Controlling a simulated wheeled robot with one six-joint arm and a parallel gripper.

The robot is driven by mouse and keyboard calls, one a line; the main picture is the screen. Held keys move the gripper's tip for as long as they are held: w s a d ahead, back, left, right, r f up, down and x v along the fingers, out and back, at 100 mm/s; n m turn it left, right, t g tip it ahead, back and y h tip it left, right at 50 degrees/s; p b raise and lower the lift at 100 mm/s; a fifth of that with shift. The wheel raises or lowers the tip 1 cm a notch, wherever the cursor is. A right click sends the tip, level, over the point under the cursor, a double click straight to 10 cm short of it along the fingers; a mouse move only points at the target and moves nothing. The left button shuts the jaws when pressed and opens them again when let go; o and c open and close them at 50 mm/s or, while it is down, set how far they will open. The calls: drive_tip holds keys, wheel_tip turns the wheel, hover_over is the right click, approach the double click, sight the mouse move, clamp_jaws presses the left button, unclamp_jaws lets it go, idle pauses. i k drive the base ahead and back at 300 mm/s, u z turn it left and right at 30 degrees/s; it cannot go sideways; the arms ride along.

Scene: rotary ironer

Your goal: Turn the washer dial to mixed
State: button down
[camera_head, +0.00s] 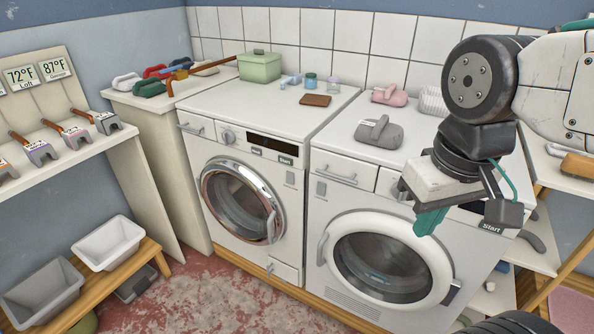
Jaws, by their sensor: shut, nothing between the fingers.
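Two white front-loading machines stand side by side; no label tells me which is the washer. The left machine (245,105) has a round dial (227,136) between its drawer handle and dark display. The dial's setting is too small to read. The right machine (310,240) has a drawer and a Start button (491,227). My gripper (430,224), with teal fingers pointing down, is shut and empty in front of the right machine's upper panel.
A green box (260,66), small jars and a brown block (315,100) lie on the left machine. Grey (379,132) and pink irons are on the right one. A bench with bins (108,243) stands at left. The red floor in front is clear.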

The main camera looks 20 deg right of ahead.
sight(228, 136)
drive_tip(key=z, duration=0.05)
drive_tip(key=k, duration=0.4)
drive_tip(key=u, duration=0.55)
drive_tip(key=i, duration=1.5)
drive_tip(key=z, duration=0.75)
